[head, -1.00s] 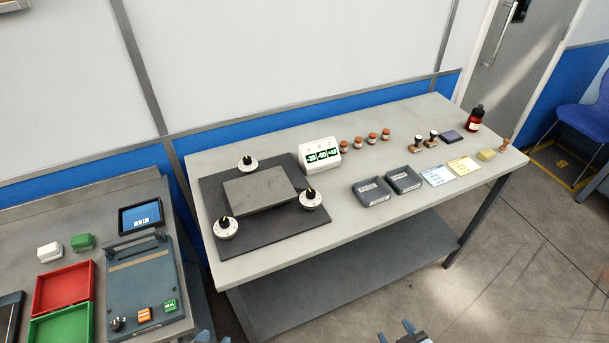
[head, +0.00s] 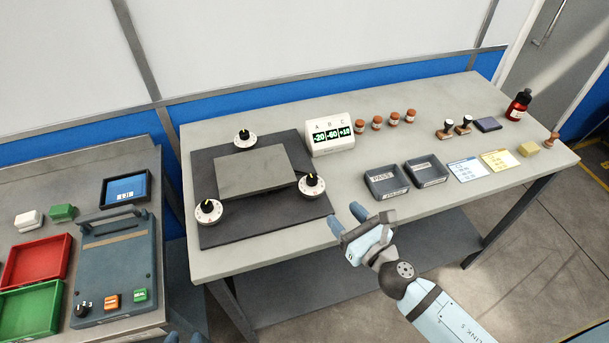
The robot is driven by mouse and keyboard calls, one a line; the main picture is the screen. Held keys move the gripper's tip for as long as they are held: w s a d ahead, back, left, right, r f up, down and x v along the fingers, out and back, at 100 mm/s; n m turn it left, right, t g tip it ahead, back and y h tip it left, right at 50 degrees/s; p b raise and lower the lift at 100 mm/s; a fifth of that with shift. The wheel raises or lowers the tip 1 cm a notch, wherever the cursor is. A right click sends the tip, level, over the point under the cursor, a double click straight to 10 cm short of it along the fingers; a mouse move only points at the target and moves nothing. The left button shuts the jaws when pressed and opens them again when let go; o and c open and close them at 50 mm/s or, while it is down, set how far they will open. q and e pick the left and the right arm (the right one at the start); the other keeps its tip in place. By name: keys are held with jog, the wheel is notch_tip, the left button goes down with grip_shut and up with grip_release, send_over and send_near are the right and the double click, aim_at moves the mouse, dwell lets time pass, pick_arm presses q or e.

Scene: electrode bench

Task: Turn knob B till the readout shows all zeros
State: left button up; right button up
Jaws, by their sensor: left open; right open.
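Three black knobs on white dials surround a grey plate (head: 255,171): a back knob (head: 243,137), a front-left knob (head: 208,208) and a right knob (head: 312,182). I cannot read which is B. My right gripper (head: 347,218) is open and empty, in front of and to the right of the right knob, apart from it. My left gripper (head: 185,338) barely shows at the bottom edge, open, away from the knobs.
Two dark trays (head: 386,197) lie right of the mat (head: 226,235). Several brown-capped jars (head: 376,123), stamps (head: 464,127), cards (head: 467,170) and a red bottle (head: 518,106) stand farther right. A left bench holds a blue-grey device (head: 112,268) and red and green trays.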

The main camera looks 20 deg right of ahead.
aim_at(315, 182)
jog(key=p+x, duration=0.2)
jog(key=x, duration=1)
jog(key=shift+p, duration=0.3)
jog(key=shift+w+a, duration=0.15)
jog(key=shift+w, duration=0.4)
jog(key=c, duration=0.9)
